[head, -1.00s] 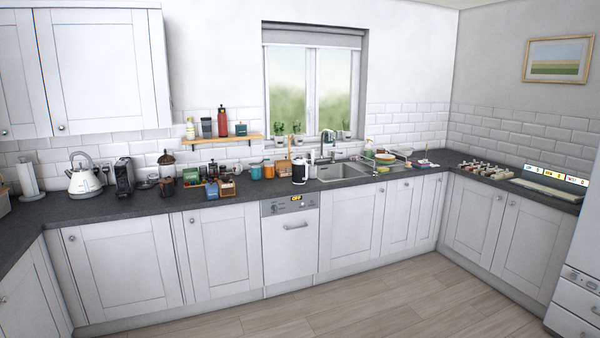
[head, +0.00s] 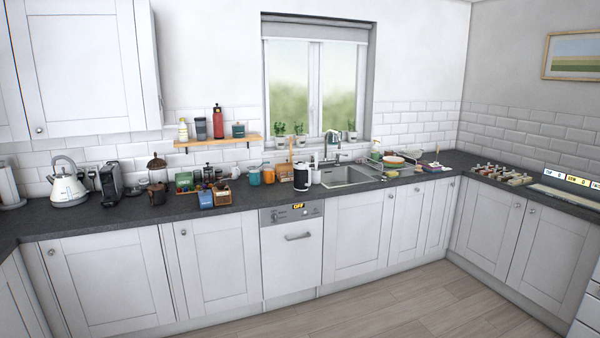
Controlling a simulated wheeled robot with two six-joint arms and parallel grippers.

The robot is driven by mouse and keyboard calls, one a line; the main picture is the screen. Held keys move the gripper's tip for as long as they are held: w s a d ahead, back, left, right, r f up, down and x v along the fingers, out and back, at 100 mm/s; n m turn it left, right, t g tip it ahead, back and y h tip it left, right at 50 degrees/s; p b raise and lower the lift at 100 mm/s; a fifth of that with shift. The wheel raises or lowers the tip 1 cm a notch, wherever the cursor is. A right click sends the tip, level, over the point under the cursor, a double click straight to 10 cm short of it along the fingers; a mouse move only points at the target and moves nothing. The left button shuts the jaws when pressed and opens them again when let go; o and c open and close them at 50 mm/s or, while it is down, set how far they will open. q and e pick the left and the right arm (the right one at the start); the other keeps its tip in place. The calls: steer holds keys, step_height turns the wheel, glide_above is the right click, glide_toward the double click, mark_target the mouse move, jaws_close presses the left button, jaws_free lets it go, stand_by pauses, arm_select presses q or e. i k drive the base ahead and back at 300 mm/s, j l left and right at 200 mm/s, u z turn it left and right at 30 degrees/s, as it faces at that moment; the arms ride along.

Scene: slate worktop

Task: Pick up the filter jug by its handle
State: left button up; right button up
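A white jug-like vessel with dark parts (head: 301,177) stands upright on the slate worktop, just left of the sink. It may be the filter jug, but it is too small to be sure, and I cannot make out its handle clearly. A white kettle (head: 67,186) with a curved handle stands on the worktop at the far left. Neither of my grippers is in view.
The slate worktop (head: 130,217) runs along the back wall above white cabinets. Mugs, jars and small boxes (head: 223,192) crowd the worktop left of the vessel. The sink (head: 345,176) is to its right. The wooden floor (head: 400,300) in front is clear.

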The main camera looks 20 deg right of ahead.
mark_target(302, 174)
steer(key=i+l, duration=0.25)
steer(key=i, duration=0.3)
steer(key=i+l, duration=0.25)
steer(key=i, duration=0.25)
steer(key=i+l, duration=0.25)
steer(key=i, duration=0.3)
steer(key=i+l, duration=0.25)
steer(key=i, duration=0.25)
steer(key=i+l, duration=0.25)
steer(key=i, duration=0.3)
steer(key=i+l, duration=0.25)
steer(key=i, duration=0.25)
